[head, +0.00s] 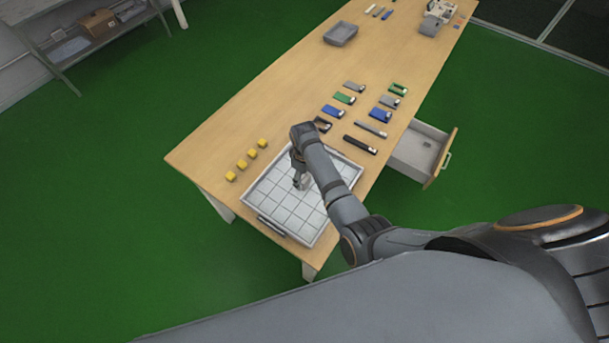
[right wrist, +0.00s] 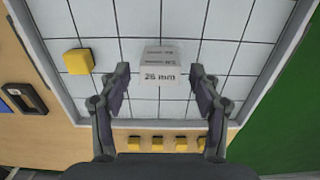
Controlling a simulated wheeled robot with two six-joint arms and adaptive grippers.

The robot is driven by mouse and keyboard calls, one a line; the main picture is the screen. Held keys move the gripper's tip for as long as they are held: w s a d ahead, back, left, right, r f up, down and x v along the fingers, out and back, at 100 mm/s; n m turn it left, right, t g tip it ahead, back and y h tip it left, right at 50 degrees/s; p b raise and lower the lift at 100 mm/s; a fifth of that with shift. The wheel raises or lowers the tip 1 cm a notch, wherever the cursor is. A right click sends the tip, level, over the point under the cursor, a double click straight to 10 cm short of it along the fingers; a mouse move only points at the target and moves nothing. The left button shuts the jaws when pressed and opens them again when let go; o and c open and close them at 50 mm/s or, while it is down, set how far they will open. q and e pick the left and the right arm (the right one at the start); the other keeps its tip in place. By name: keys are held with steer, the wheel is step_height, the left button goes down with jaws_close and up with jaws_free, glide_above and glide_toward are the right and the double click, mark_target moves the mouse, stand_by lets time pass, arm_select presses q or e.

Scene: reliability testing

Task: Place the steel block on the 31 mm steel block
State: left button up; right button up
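A pale grey steel block (right wrist: 160,68) marked "26 mm" stands on the white gridded floor of the tray (head: 258,195). In the right wrist view it lies between and slightly beyond the fingertips of my right gripper (right wrist: 161,88). The fingers are spread, with a gap on each side of the block. In the head view my right gripper (head: 301,182) is low over the tray, and the arm hides part of it. I cannot make out a block marked 31 mm. My left gripper is not in view.
A yellow block (right wrist: 78,61) sits in the tray, left of the steel block in the wrist view. Several yellow cubes (head: 241,164) stand in a row on the table beside the tray. Tools (head: 360,144) lie behind it, and a drawer (head: 418,150) stands open at the right.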

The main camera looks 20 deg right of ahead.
mark_target(305, 177)
steer(key=shift+r, duration=0.1)
step_height(305, 177, up, 12)
steer(key=p, duration=0.9)
